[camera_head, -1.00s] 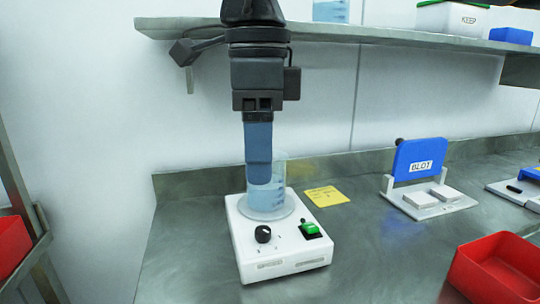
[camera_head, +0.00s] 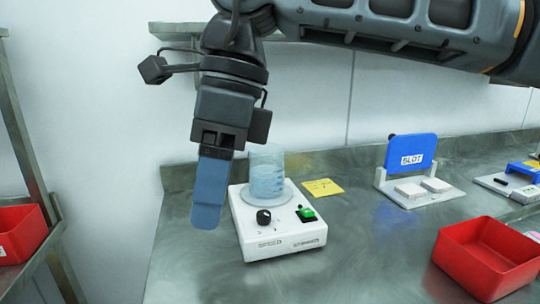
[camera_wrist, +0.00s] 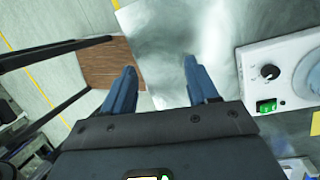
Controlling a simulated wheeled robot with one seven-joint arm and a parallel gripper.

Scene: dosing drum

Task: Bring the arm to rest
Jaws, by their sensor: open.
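My gripper (camera_head: 208,205) hangs down at the left of the beaker in the head view, with its blue fingers pointing down. In the wrist view my gripper (camera_wrist: 160,78) shows its two fingers apart with nothing between them. A clear beaker (camera_head: 266,172) with bluish liquid stands on a white stirrer device (camera_head: 285,240) with a black knob and a green switch. The device also shows at the right of the wrist view (camera_wrist: 283,58). The gripper is apart from the beaker.
A yellow note (camera_head: 323,187) lies behind the device on the metal bench (camera_head: 370,260). A blue board marked SLOT (camera_head: 411,152) and a red bin (camera_head: 487,262) stand to the right. Another red bin (camera_head: 22,232) sits on a rack at the left.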

